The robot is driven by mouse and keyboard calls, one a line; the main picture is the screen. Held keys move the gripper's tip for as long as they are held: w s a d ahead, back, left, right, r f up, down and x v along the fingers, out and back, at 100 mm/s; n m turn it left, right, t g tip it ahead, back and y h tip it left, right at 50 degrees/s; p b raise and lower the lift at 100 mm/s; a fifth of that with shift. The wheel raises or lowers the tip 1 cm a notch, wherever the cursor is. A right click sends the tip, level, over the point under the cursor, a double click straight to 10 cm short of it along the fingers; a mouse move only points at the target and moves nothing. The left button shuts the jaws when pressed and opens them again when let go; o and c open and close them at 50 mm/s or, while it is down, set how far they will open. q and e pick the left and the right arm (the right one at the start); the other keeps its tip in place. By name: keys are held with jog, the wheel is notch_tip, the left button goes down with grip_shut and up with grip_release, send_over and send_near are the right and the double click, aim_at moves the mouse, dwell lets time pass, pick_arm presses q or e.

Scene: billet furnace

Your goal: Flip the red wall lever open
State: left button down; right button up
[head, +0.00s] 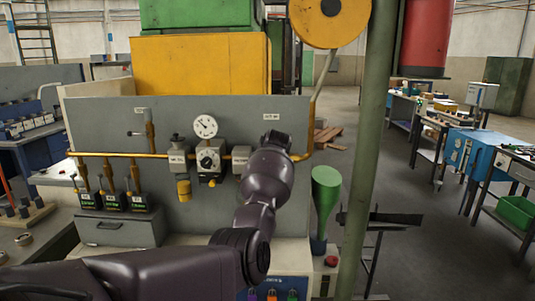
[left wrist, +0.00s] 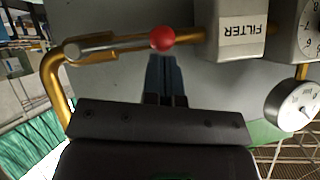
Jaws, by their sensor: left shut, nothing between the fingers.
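In the left wrist view a red ball knob (left wrist: 162,38) sits at the end of a short metal lever arm (left wrist: 115,43) on a yellow-brown pipe. The arm lies roughly along the pipe. My left gripper (left wrist: 165,60) is shut and empty, its fingertips close to the knob on the panel side; I cannot tell whether they touch. In the head view my left arm and gripper (head: 278,140) reach to the right part of the grey wall panel (head: 235,112) and hide the red lever. My right gripper is not in view.
The box marked FILTER (left wrist: 240,30) is beside the knob; a gauge (left wrist: 292,105) is farther right. In the head view, a regulator (head: 209,158), green horn-shaped object (head: 326,190) and green post (head: 368,150) stand near my arm.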

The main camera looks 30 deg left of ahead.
pick_arm(q)
jog(key=shift+a+f, duration=0.1)
jog(key=shift+f, duration=0.2)
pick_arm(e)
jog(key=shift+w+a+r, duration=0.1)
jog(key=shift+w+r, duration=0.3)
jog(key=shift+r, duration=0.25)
